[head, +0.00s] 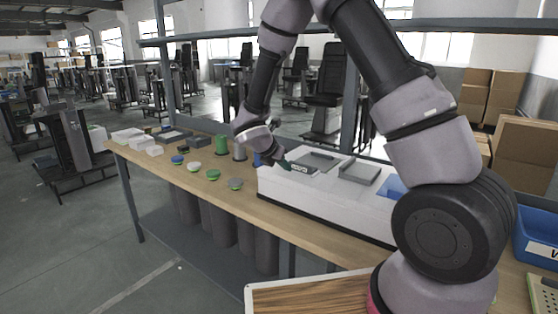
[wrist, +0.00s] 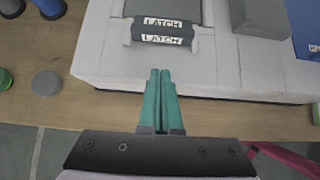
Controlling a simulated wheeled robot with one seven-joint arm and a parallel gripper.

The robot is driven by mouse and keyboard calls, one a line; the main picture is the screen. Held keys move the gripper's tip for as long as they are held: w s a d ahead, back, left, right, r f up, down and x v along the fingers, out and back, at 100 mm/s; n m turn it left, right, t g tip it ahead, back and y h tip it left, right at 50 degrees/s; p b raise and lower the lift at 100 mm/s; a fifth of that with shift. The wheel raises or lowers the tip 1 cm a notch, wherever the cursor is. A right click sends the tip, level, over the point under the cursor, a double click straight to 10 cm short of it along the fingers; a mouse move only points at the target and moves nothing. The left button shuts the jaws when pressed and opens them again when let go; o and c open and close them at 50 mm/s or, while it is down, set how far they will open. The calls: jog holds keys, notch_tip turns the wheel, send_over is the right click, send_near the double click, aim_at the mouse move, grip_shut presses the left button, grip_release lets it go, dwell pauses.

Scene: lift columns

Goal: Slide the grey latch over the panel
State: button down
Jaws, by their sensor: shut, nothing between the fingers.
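My gripper (wrist: 160,72) is shut and empty. Its two teal fingers lie together over the front edge of the white box (wrist: 100,60). The grey latch (wrist: 163,32) is just beyond the fingertips in the wrist view, a grey piece with two white LATCH labels, one above the other. I see no clear contact between fingers and latch. The panel cannot be told apart with certainty. In the head view my gripper (head: 285,165) is at the left end of the white box (head: 330,205), beside the dark grey latch part (head: 300,169); the arm partly blocks the view.
A raised grey block (wrist: 260,15) and a blue panel (wrist: 305,30) lie right of the latch. A blue bin (head: 535,240) is at the right.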

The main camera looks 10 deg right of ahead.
jog(key=w+d, duration=0.1)
jog(key=w+d+f, duration=0.1)
jog(key=w+d, duration=0.1)
jog(key=shift+f, duration=0.3)
jog(key=shift+w+d, duration=0.5)
jog(key=shift+d, duration=0.1)
jog(key=shift+w+d+r, duration=0.1)
jog(key=shift+w+d, duration=0.85)
jog(key=shift+d, duration=0.05)
